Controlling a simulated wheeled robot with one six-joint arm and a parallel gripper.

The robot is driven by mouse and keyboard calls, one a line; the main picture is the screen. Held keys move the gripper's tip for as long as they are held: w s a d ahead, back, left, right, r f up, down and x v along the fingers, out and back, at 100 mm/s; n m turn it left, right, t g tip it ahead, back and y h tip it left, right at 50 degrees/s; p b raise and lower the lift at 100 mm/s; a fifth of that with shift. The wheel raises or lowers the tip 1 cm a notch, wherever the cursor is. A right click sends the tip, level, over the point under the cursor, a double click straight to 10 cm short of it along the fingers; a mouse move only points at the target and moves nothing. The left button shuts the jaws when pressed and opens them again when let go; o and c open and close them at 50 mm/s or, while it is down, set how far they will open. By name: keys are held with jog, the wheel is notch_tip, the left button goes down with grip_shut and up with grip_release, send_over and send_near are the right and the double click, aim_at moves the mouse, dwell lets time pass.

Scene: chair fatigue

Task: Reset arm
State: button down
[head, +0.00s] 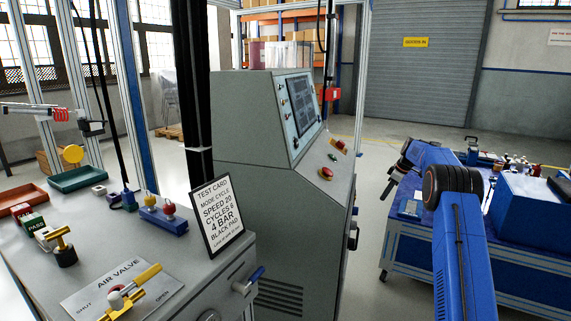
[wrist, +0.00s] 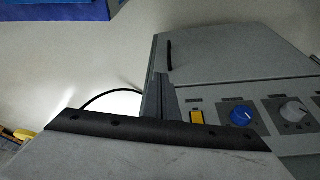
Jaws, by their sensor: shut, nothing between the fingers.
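My blue arm (head: 455,235) rises at the right of the head view and bends at a dark ringed joint. From there it reaches left, away from the camera. My gripper (head: 395,172) is at its far end, small and partly hidden by the arm, in front of the blue workbench's left end. It is shut with nothing held.
A grey console (head: 265,170) with a screen and red button stands mid-view. A blue workbench (head: 480,268) with a blue bin (head: 530,205) is at right. At left, a grey bench carries an air valve plate (head: 120,290), a test card (head: 217,215) and trays. Floor is open behind.

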jog(key=s+a+r+m+h, duration=0.1)
jog(key=s+a+r, duration=0.4)
jog(key=s+r, duration=0.3)
jog(key=s+a+r+m, duration=0.2)
jog(key=s+a+r, duration=0.3)
jog(key=s, duration=0.4)
jog(key=s+a+r+m+h, duration=0.1)
jog(key=s+a+r, duration=0.3)
jog(key=s+r, duration=0.45)
jog(key=s+a+m+t, duration=0.1)
jog(key=s+a+m, duration=0.15)
jog(key=s, duration=1.25)
jog(key=s+a+m+t, duration=0.15)
jog(key=s+a, duration=0.25)
jog(key=s, duration=1.1)
jog(key=s+f+m, duration=0.1)
jog(key=s+f, duration=0.4)
jog(key=s, duration=0.4)
jog(key=s+a+f+m+h, duration=0.1)
jog(key=s+f, duration=0.4)
jog(key=s, duration=0.4)
jog(key=shift+s+m, duration=0.25)
jog(key=shift+m, duration=0.05)
jog(key=shift+a, duration=0.1)
